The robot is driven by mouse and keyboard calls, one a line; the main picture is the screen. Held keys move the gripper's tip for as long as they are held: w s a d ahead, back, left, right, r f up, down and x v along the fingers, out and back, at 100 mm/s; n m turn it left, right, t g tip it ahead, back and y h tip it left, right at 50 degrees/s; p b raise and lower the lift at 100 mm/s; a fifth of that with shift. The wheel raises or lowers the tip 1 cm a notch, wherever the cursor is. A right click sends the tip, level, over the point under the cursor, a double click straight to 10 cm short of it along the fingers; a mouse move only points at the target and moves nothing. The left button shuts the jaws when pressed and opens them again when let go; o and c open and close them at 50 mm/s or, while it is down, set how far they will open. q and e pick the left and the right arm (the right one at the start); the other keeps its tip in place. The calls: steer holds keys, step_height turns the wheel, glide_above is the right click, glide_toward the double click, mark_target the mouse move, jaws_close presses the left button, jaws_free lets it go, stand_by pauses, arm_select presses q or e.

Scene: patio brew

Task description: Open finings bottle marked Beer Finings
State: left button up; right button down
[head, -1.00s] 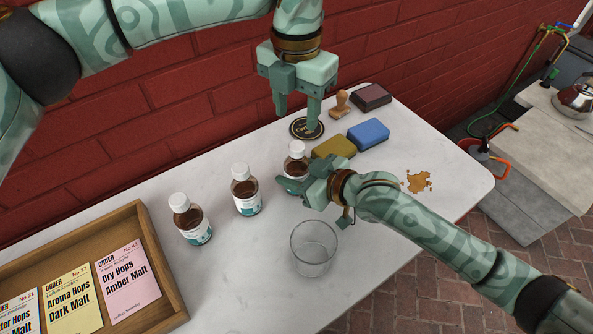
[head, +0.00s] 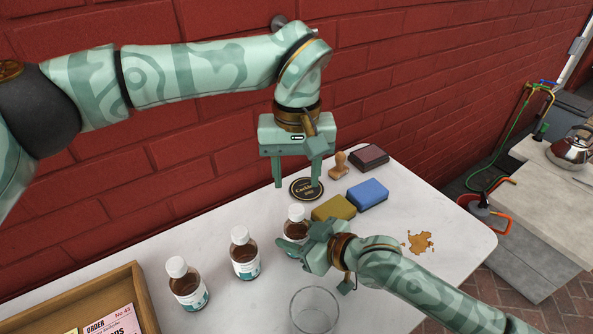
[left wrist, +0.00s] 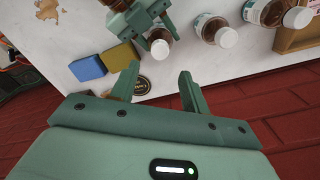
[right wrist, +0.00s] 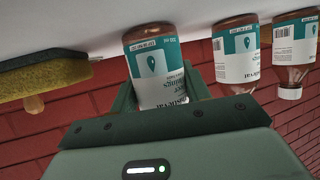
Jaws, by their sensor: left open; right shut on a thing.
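Three brown bottles with white caps and teal-white labels stand in a row on the pale table: left bottle (head: 187,287), middle bottle (head: 245,258) and right bottle (head: 292,230). My right gripper (head: 293,246) is shut around the body of the right bottle, which stands upright with its white cap (head: 296,213) on. In the right wrist view the held bottle's label (right wrist: 157,75) is partly covered by the fingers; its lower word ends like "nings". My left gripper (head: 297,182) is open and empty, above and behind that bottle, fingers down, apart from the cap (left wrist: 160,48).
A dark round coaster (head: 304,190), a yellow sponge (head: 334,208), a blue sponge (head: 367,193), a wooden stamp (head: 339,166) and a dark pad (head: 369,157) lie behind. An empty glass (head: 314,312) stands in front. A wooden tray (head: 146,300) holds order cards. A brown spill (head: 421,242) lies right.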

mark_target(297, 208)
arm_select(q)
steer(key=shift+m, duration=1.2)
steer(key=shift+f, duration=0.35)
step_height(297, 208, down, 7)
steer(key=shift+f, duration=0.15)
steer(key=shift+c, duration=0.4)
